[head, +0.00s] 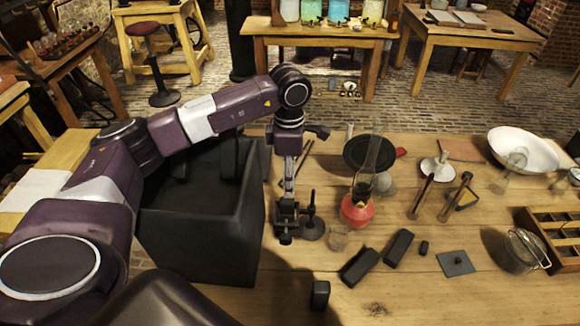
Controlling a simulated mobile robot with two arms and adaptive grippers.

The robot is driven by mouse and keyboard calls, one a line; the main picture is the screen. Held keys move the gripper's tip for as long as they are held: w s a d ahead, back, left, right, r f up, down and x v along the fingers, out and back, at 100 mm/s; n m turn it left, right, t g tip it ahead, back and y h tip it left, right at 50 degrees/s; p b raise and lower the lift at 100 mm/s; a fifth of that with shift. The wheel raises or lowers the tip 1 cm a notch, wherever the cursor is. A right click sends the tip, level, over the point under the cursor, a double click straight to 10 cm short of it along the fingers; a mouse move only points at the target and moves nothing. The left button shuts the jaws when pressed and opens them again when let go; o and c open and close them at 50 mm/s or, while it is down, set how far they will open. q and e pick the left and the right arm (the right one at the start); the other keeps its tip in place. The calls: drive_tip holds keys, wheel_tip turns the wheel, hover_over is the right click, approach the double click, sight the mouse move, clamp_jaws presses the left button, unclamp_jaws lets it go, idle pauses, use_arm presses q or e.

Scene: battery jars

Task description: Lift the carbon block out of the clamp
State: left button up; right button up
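My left gripper (286,222) points down over the table, beside a small dark stand (313,229) with a round base and an upright rod. Its fingers are small and dark here, so I cannot tell whether they are apart or closed on something. I cannot make out the clamp or a block held in it; the gripper may cover them. Loose black blocks lie on the table: one long block (360,266), another long block (398,247) beside it, and a shorter one (320,294) near the front. My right gripper is not in view.
A large dark open box (203,245) stands left of the gripper, under my arm. A red lamp with a glass chimney (357,211) stands close on the right.

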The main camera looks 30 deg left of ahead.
sight(289, 200)
use_arm(q)
drive_tip(key=shift+s+f, duration=0.1)
drive_tip(key=shift+f, duration=0.25)
drive_tip(key=f, duration=0.1)
drive_tip(key=f+p, duration=0.1)
drive_tip(key=s+f, duration=0.1)
drive_tip(key=shift+d+f+p, duration=0.15)
drive_tip(key=shift+d+p, duration=0.15)
drive_tip(key=shift+w+a+f, duration=0.1)
drive_tip(key=shift+w+f, duration=0.1)
drive_tip(key=shift+f, duration=0.95)
drive_tip(key=shift+w+f+p, duration=0.1)
drive_tip(key=shift+f+p, duration=0.2)
drive_tip(key=shift+f, duration=0.1)
drive_tip(key=c, duration=0.8)
clamp_jaws()
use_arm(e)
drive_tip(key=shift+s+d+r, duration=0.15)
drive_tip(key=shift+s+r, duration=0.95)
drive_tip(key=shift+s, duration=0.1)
